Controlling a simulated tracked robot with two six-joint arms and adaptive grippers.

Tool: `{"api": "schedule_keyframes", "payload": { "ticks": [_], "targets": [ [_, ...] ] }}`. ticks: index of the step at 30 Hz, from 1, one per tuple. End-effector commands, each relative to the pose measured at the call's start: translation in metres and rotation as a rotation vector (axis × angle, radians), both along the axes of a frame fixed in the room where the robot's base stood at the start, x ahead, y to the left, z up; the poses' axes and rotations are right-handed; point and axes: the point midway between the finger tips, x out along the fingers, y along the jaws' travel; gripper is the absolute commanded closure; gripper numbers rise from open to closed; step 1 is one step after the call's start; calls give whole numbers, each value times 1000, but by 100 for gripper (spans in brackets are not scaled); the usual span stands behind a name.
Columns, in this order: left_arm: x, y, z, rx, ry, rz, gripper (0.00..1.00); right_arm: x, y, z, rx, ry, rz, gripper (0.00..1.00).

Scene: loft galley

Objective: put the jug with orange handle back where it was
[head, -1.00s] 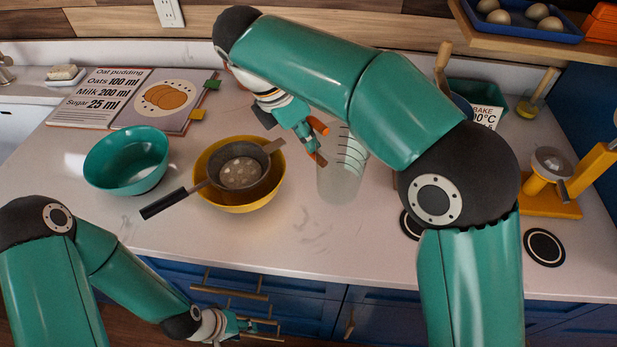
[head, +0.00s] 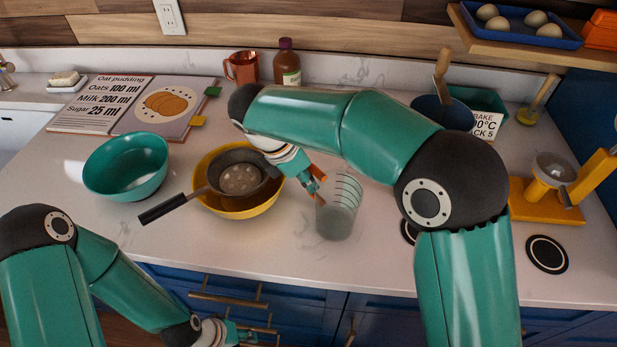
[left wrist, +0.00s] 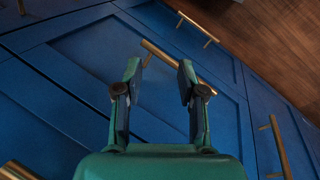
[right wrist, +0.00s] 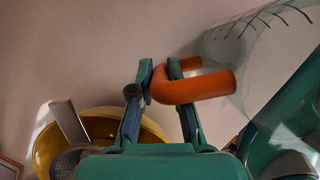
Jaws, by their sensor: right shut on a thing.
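The clear jug (head: 338,210) with dark measuring marks is right of the yellow bowl, toward the front of the worktop. Its orange handle (right wrist: 192,86) shows best in the right wrist view. My right gripper (head: 318,178) is shut on this handle; its fingers also show in the right wrist view (right wrist: 160,78). The jug looks nearly upright; whether its base touches the worktop, I cannot tell. My left gripper (left wrist: 160,75) is open and empty, in front of the blue cabinet doors; it sits low in the head view (head: 243,335).
A sieve (head: 240,178) rests over the yellow bowl (head: 262,208). A teal bowl (head: 127,165), recipe book (head: 165,105), copper mug (head: 241,67) and brown bottle (head: 287,65) stand around. Black round mats (head: 547,254) and a yellow press (head: 545,205) are at right. Worktop front of the jug is clear.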

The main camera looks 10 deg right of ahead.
Motion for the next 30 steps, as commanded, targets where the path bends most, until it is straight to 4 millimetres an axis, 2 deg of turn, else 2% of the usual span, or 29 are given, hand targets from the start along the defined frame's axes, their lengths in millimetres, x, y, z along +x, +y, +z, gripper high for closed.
{"api": "schedule_keyframes", "payload": {
  "ticks": [3,4,8,20,26,30],
  "targets": [
    [0,0,-1,0,0,0,60,0,0,-3,0,0,1,100],
    [0,0,-1,0,0,0,60,0,0,-2,0,0,1,80],
    [0,0,-1,0,0,0,60,0,0,-2,0,0,1,59],
    [0,0,0,0,0,0,60,0,2,4,0,-1,1,59],
    [0,0,2,0,0,0,60,-3,13,29,2,-3,2,59],
    [0,0,4,0,0,0,60,-6,23,56,2,-4,3,59]
  ]
}}
